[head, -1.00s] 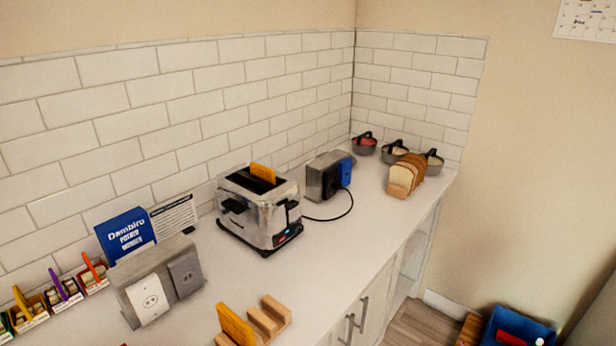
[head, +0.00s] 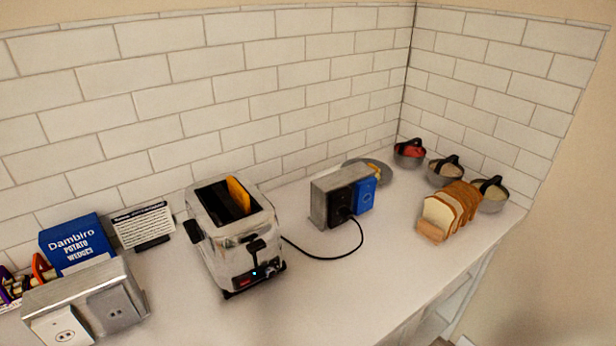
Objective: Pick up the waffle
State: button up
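A flat golden-orange slice (head: 238,195), which looks like a waffle, stands upright in one slot of the chrome toaster (head: 228,250). Its lower part is hidden inside the toaster, and the other slot looks dark and empty. A small light shows on the toaster's front by the lever. The wooden rack with another golden slice is out of view. My gripper is not in view.
A metal outlet box (head: 325,205) with a plugged black cord (head: 335,258) stands right of the toaster. Sliced bread (head: 450,208) and bowls (head: 410,153) are at the right. A second outlet box (head: 85,300) is at the left. The front middle counter (head: 320,300) is clear.

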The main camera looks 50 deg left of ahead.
aim_at(240, 196)
jog(key=i, duration=0.5)
jog(key=u, duration=2.75)
jog(key=i, duration=0.5)
jog(key=u, duration=0.05)
